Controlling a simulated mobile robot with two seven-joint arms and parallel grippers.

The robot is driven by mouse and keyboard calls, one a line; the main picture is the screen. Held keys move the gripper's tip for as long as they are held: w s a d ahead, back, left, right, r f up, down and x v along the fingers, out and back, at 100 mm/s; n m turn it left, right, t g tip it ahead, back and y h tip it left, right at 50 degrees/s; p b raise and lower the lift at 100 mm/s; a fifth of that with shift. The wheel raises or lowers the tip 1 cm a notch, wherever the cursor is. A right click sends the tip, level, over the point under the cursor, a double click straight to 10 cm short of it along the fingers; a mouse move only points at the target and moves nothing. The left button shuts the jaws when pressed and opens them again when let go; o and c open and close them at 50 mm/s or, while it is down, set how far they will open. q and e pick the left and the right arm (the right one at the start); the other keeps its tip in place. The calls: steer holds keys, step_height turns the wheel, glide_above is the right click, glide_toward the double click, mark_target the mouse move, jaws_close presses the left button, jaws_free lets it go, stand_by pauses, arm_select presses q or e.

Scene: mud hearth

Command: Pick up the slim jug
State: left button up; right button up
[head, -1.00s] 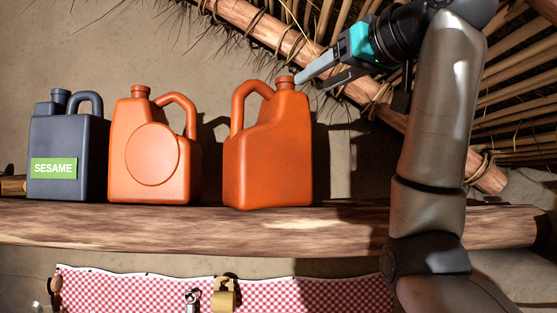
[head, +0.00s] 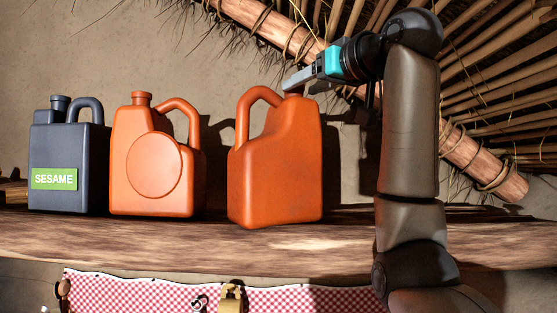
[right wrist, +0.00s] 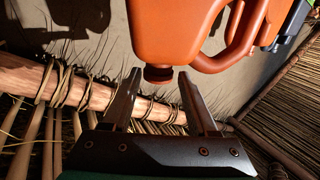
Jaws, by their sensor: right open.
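Three jugs stand upright in a row on a wooden shelf. The rightmost is a plain orange jug (head: 278,165) with a loop handle at its upper left. The middle one is an orange jug with a round disc (head: 154,168); the left one is a dark jug (head: 70,140) with a green SESAME label. I cannot tell for sure which is called slim. My right gripper (head: 291,84) is open at the plain orange jug's neck. In the right wrist view its fingertips (right wrist: 159,75) lie either side of that jug's cap (right wrist: 158,73), seen upside down; contact is unclear. My left gripper is not in view.
The wooden shelf (head: 150,240) runs across the view. A log beam (head: 475,158) and thatched sticks slope close behind my right gripper and arm.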

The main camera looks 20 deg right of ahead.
mark_target(300, 88)
steer(key=w+p, duration=0.2)
steer(key=w, duration=0.1)
steer(key=shift+w+a, duration=0.1)
steer(key=shift+w, duration=0.2)
steer(key=shift+w+a, duration=0.1)
steer(key=shift+w, duration=0.45)
steer(key=shift+c, duration=0.3)
jaws_close()
steer(key=shift+r, duration=0.15)
